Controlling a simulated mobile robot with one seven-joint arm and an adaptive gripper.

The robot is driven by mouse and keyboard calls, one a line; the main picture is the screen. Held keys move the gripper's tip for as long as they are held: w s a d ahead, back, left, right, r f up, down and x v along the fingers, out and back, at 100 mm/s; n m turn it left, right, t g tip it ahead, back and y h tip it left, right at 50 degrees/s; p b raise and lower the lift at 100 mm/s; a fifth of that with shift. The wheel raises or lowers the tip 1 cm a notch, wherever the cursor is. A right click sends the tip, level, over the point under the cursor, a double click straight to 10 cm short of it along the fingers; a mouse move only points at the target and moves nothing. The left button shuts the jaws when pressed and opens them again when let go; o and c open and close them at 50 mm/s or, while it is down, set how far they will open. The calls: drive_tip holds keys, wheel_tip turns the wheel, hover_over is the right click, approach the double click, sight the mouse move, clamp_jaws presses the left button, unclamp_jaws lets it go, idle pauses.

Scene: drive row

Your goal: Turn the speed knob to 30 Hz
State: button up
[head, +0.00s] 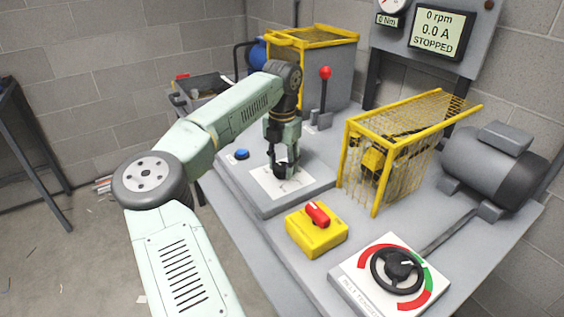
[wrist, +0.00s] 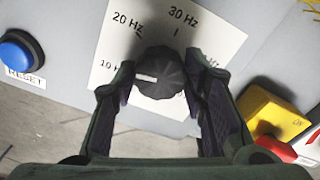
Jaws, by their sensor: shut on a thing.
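The speed knob (wrist: 165,68) is dark and ribbed, with a white pointer line that points left, toward the partly covered 10 Hz label. Its white dial plate (wrist: 217,33) shows 20 Hz at upper left and 30 Hz at the top; the label at right is mostly hidden by a finger. My gripper (wrist: 160,70) has one finger on each side of the knob and is shut on it. In the head view my gripper (head: 284,158) points down over the dial plate (head: 302,187), and the knob is largely hidden there.
A blue reset button (wrist: 18,50) is left of the dial. A yellow box with a red switch (head: 316,240) stands to the right. Behind are a red-tipped lever (head: 325,73) and a yellow mesh guard (head: 358,190). The display (head: 437,32) reads 0 rpm, STOPPED.

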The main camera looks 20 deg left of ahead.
sight(283, 166)
drive_tip(key=m+p, duration=0.1)
drive_tip(key=m, duration=0.4)
drive_tip(key=shift+r+m, duration=0.1)
drive_tip(key=shift+m, duration=0.2)
drive_tip(key=m+p, duration=0.1)
drive_tip(key=m, duration=0.8)
drive_tip(key=shift+d+m+p, duration=0.1)
drive_tip(key=shift+m+p, duration=0.25)
drive_tip(key=shift+m, duration=0.05)
drive_tip(key=m, duration=0.4)
drive_tip(key=shift+m+p, duration=0.3)
drive_tip(key=o, duration=1.2)
drive_tip(key=shift+s, duration=0.1)
wheel_tip(283, 166, up, 12)
drive_tip(key=shift+f, duration=0.1)
